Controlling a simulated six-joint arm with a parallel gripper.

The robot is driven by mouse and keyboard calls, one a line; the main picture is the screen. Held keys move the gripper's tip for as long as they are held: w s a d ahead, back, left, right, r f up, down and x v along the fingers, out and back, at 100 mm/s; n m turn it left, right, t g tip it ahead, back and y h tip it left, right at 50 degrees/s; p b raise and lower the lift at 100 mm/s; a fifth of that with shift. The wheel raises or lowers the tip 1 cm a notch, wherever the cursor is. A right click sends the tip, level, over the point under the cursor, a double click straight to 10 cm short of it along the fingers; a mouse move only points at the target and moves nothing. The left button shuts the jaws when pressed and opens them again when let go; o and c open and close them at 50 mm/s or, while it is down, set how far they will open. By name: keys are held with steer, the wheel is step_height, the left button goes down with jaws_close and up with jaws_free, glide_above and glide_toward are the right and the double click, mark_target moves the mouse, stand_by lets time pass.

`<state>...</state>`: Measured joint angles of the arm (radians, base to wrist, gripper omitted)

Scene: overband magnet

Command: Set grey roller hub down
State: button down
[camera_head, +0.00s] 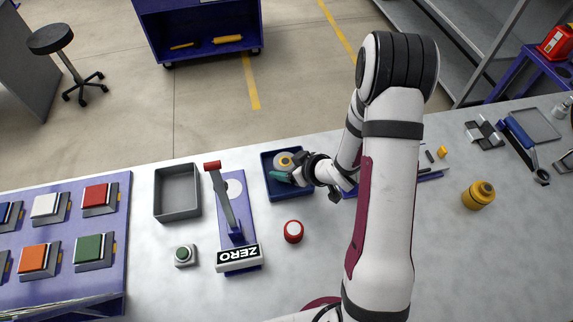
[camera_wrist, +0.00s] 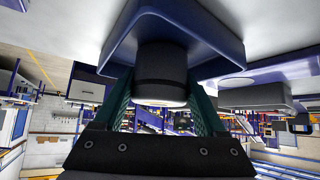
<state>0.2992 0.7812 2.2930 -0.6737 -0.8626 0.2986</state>
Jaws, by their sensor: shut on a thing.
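The grey roller hub (camera_wrist: 160,72) is a dark grey cylinder with a pale end face, between my gripper's green fingers (camera_wrist: 160,92) in the wrist view. My gripper (camera_head: 282,176) is shut on it, over the blue tray (camera_head: 270,190) in the head view. The tray also shows in the wrist view (camera_wrist: 215,50), close behind the hub. I cannot tell whether the hub touches the tray floor. A pale round part with a yellowish centre (camera_head: 285,159) shows beside my fingers within the tray; whether it belongs to the hub is unclear.
Left of the tray stands a purple-based lever device marked ZERO (camera_head: 238,257), with a red-tipped handle. A grey empty bin (camera_head: 177,213) is further left. A red-and-white round button (camera_head: 293,231) sits just in front of the tray.

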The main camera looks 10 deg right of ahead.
steer(key=shift+c, duration=1.1)
jaws_free()
steer(key=shift+s+d+r, duration=0.1)
steer(key=shift+r, duration=0.2)
steer(key=v, duration=1.1)
steer(key=shift+s+r, duration=0.2)
steer(key=shift+d, duration=0.15)
